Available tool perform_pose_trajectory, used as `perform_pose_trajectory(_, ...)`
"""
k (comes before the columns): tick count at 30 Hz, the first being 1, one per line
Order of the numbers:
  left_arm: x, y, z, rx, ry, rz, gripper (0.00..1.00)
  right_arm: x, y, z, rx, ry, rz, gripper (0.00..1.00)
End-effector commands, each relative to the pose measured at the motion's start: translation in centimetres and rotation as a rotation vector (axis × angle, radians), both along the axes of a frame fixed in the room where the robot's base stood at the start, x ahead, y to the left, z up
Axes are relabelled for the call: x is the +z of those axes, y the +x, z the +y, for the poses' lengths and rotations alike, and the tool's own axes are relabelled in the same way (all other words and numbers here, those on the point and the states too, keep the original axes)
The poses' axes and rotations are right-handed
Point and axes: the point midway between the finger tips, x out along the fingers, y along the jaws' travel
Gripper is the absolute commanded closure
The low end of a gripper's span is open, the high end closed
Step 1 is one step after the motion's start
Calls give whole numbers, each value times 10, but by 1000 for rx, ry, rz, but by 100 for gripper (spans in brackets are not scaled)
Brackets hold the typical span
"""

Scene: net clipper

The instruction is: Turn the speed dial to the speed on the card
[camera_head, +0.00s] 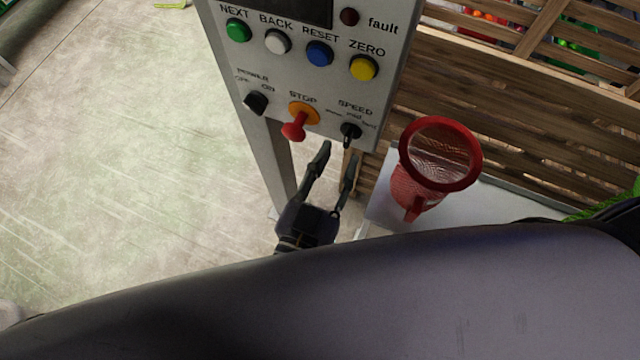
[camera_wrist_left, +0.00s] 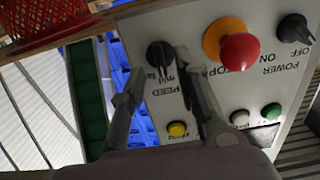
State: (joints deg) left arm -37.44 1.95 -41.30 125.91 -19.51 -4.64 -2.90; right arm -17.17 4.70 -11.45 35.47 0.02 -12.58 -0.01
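The black speed dial (camera_head: 350,132) is at the lower right of the grey control panel (camera_head: 385,75), under the label SPEED. In the left wrist view the dial (camera_wrist_left: 160,55) shows just beyond and between my fingertips. Whether a finger touches it I cannot tell. My left gripper (camera_head: 338,156) is open, its two fingers apart and pointing up at the dial from below. It also shows in the left wrist view (camera_wrist_left: 160,68). The dial's scale is too small to read its setting surely. No speed card is visible. My right gripper is not in view.
The red stop button (camera_head: 295,128) and black power switch (camera_head: 256,103) sit left of the dial. Coloured buttons, including yellow ZERO (camera_head: 363,68), are above. A red mesh basket (camera_head: 440,155) stands close right of my gripper. Wooden slatted crates (camera_head: 480,85) stand behind; floor at left is clear.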

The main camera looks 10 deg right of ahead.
Motion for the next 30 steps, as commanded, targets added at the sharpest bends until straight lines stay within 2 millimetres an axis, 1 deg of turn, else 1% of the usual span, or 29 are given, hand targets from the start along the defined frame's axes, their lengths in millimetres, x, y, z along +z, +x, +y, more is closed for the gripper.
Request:
perform_pose_trajectory(1, -2, -11, 7, -1, 3, 6, 71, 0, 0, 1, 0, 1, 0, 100)
perform_pose_trajectory(6, -2, -41, 27, -1, 3, 5, 71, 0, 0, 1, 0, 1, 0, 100)
perform_pose_trajectory(12, -1, -64, 43, -1, 2, 3, 71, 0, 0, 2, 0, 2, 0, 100)
perform_pose_trajectory(18, 0, -71, 48, 0, 0, 0, 71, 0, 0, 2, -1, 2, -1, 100)
perform_pose_trajectory(30, 0, -71, 48, 0, 1, -1, 71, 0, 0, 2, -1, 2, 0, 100)
